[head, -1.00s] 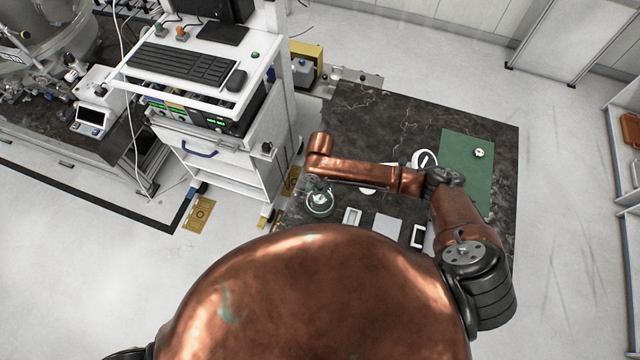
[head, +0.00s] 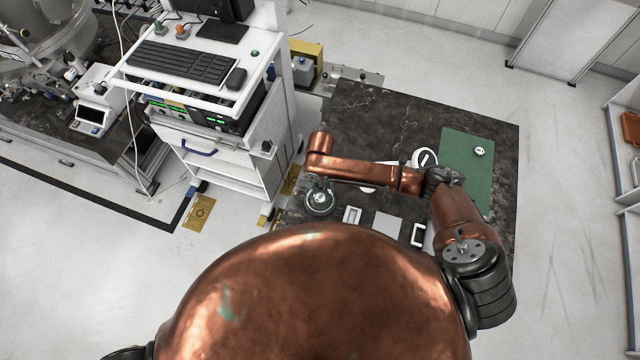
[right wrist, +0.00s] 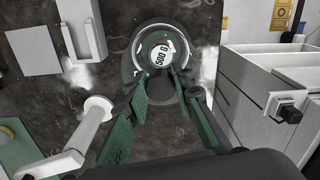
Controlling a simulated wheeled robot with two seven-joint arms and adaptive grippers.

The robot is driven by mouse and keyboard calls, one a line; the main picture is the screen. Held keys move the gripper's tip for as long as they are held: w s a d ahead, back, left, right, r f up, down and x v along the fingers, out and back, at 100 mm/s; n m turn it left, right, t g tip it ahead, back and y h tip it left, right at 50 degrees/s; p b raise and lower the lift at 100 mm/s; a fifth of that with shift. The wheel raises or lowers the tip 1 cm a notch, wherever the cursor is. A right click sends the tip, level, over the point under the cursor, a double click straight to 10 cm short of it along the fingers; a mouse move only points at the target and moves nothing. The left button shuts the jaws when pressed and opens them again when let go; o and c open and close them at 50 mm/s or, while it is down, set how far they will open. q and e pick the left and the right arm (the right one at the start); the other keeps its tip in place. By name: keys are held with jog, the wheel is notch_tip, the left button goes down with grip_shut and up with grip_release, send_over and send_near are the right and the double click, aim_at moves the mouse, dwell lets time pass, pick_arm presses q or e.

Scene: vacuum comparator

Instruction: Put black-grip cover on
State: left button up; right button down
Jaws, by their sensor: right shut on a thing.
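My right gripper (head: 319,190) reaches down over a round dish-like base (right wrist: 137,62) on the dark stone table. In the right wrist view its green fingers (right wrist: 164,76) are closed in on the black-grip cover (right wrist: 163,88), a dark round shape between the fingertips. A disc marked 500 G (right wrist: 160,56) shows just beyond the fingertips, within the ring of the base. The base also shows in the head view (head: 319,207). Whether the cover touches the base cannot be told. My left gripper is not in view.
A white post with a flange (right wrist: 98,108) stands close to the fingers. A white block (head: 352,215), a flat plate (head: 388,228) and a white frame (head: 418,235) lie nearby. A green mat (head: 462,150) is at the right. A white cart (head: 215,165) stands left of the table.

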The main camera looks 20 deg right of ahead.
jog(key=shift+f, duration=0.85)
jog(key=c, duration=1.6)
grip_release()
notch_tip(320, 180, up, 12)
jog(key=shift+r, duration=0.1)
